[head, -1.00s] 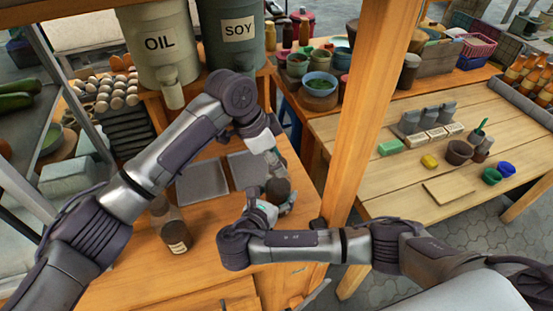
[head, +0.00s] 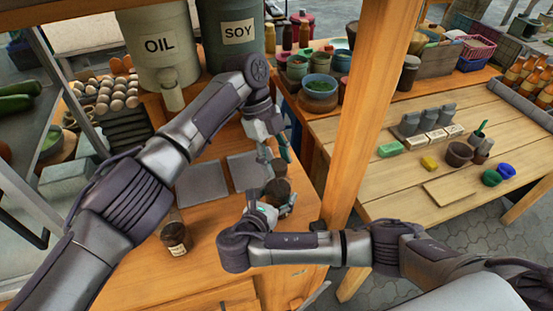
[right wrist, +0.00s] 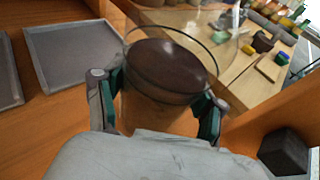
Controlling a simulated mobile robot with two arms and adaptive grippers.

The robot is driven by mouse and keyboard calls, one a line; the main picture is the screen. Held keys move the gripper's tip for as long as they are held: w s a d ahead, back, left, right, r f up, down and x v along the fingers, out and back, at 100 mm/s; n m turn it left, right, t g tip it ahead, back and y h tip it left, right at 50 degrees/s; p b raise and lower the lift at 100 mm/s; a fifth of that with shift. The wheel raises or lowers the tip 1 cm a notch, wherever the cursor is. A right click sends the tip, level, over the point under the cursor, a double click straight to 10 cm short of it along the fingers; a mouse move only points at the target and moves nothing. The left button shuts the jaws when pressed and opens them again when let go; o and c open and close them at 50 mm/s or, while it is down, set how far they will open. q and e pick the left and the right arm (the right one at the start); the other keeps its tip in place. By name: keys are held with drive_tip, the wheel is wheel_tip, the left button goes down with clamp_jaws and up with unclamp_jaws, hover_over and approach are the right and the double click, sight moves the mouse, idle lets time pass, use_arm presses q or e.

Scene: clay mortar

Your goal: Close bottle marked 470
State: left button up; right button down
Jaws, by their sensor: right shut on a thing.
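A jar with a dark brown round top (head: 277,188) is held upright by my right gripper (head: 266,210) over the wooden counter. In the right wrist view the jar (right wrist: 168,70) shows a clear glass rim around a dark surface. My right gripper (right wrist: 157,105) is shut on its sides. My left gripper (head: 277,150) is just above and behind this jar; whether its fingers are open or shut is unclear. A second dark jar with a pale label (head: 177,237) stands on the counter, partly hidden by my left arm. I cannot read its label, and no 470 mark shows.
Two flat grey trays (head: 203,185) lie on the counter behind the jars. OIL (head: 158,46) and SOY (head: 236,32) containers stand at the back. A wooden post (head: 363,110) rises to the right. Beyond it is a table (head: 380,185) with small bowls and blocks.

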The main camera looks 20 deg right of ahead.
use_arm(q)
drive_tip(key=o, duration=0.3)
drive_tip(key=shift+r, duration=2.3)
drive_tip(key=shift+c, duration=0.2)
